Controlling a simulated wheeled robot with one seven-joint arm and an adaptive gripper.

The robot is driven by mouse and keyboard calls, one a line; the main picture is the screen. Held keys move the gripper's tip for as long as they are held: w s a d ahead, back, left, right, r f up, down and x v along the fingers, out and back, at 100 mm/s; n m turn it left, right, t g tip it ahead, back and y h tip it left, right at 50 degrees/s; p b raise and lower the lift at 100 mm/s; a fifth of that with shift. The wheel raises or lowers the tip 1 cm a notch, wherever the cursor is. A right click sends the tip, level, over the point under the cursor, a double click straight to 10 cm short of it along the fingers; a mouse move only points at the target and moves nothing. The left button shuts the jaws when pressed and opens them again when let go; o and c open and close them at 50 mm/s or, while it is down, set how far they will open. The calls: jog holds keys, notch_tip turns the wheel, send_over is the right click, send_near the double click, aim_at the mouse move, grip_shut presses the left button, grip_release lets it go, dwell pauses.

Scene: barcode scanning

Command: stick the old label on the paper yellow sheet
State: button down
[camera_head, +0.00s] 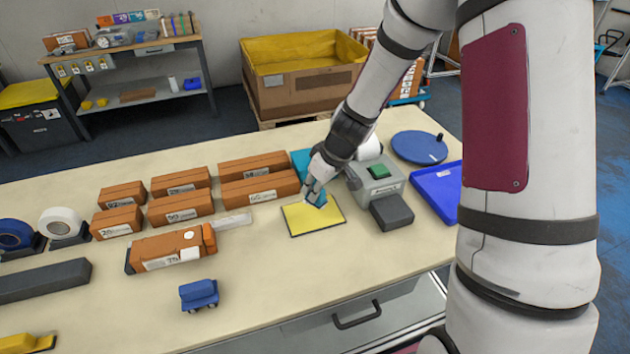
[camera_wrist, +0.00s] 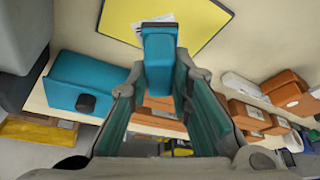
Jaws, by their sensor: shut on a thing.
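My gripper (camera_head: 315,186) is above the far part of the yellow sheet (camera_head: 313,218), which lies flat on the table with a dark edge. It is shut on a small teal tool (camera_head: 317,198). In the wrist view the teal tool (camera_wrist: 158,62) sits between the fingertips (camera_wrist: 161,75) and points at the yellow sheet (camera_wrist: 196,22). A white label (camera_wrist: 150,24) with faint print shows at the tool's end, over the sheet, partly hidden by the tool. I cannot tell whether the label touches the sheet or hangs from the tool.
A grey printer (camera_head: 380,178) with a green button and a dark block (camera_head: 391,212) stand right of the sheet. A blue tray (camera_head: 437,190) and blue disc (camera_head: 418,147) lie farther right. Several brown boxes (camera_head: 260,187) stand left. The table in front of the sheet is clear.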

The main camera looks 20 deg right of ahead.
jog(key=n, duration=0.2)
jog(key=n+g+y+b, duration=0.1)
jog(key=n, duration=0.2)
jog(key=shift+w+a+r+n+y, duration=0.1)
jog(key=shift+w+r+n+y, duration=0.1)
jog(key=shift+w+n+y, duration=0.1)
jog(key=n+g, duration=0.1)
jog(key=r+n+b, duration=0.1)
jog(key=n, duration=0.1)
jog(key=shift+a+n+g+y, duration=0.15)
jog(key=shift+n+g+y, duration=0.15)
jog(key=shift+g, duration=0.1)
jog(key=shift+f+b, duration=1.25)
jog(key=shift+f, duration=1.5)
jog(key=shift+f+b, duration=0.7)
jog(key=shift+f, duration=0.05)
jog(key=shift+r, duration=0.1)
jog(key=shift+r+p, duration=1.6)
jog(key=shift+r, duration=1.9)
